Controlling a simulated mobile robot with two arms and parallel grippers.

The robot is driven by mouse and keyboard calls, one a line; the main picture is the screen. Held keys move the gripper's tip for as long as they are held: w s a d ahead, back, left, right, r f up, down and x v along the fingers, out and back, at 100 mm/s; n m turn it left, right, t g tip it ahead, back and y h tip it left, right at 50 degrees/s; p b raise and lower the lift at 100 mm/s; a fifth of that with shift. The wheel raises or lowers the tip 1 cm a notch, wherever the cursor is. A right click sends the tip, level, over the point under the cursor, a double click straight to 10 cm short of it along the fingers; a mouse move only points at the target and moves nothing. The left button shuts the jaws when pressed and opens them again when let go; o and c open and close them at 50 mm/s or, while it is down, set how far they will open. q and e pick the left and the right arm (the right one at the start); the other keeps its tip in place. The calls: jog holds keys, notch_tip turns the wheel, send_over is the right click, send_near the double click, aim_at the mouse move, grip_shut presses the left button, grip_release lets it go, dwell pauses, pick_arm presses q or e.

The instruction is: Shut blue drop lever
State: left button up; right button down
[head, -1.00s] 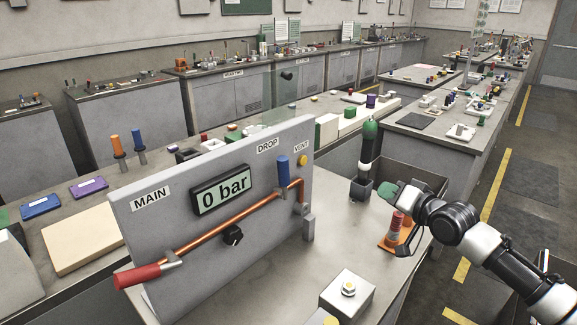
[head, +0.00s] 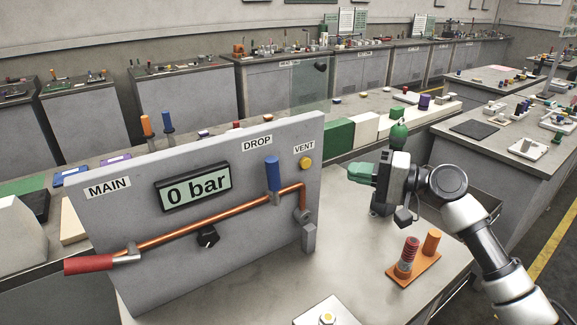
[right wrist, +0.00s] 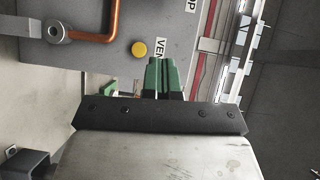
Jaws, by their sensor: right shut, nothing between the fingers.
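The blue drop lever (head: 272,173) stands upright on the grey panel (head: 240,235), under the DROP label and at the upper right part of the copper pipe (head: 215,222). My right gripper (head: 352,171) has green fingers, closed together and empty. It is to the right of the panel in the head view, apart from the lever and pointing left. In the right wrist view the green fingers (right wrist: 162,76) show side by side near the VENT label. The blue lever is not visible there. My left gripper is out of view.
The panel also has a red MAIN lever (head: 90,264), a display (head: 193,189) reading 0 bar, a black knob (head: 207,236) and a yellow VENT button (head: 306,162). An orange stand (head: 413,268) sits on the bench below my right arm.

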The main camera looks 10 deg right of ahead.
aim_at(272, 181)
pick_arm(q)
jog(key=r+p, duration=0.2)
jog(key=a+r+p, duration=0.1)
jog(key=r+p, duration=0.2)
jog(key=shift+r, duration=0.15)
pick_arm(e)
jog(key=w+a, duration=0.2)
jog(key=a, duration=0.4)
jog(key=w+a, duration=0.2)
jog(key=a, duration=0.4)
jog(key=shift+w+a+f, duration=0.2)
jog(key=shift+w+a, duration=0.05)
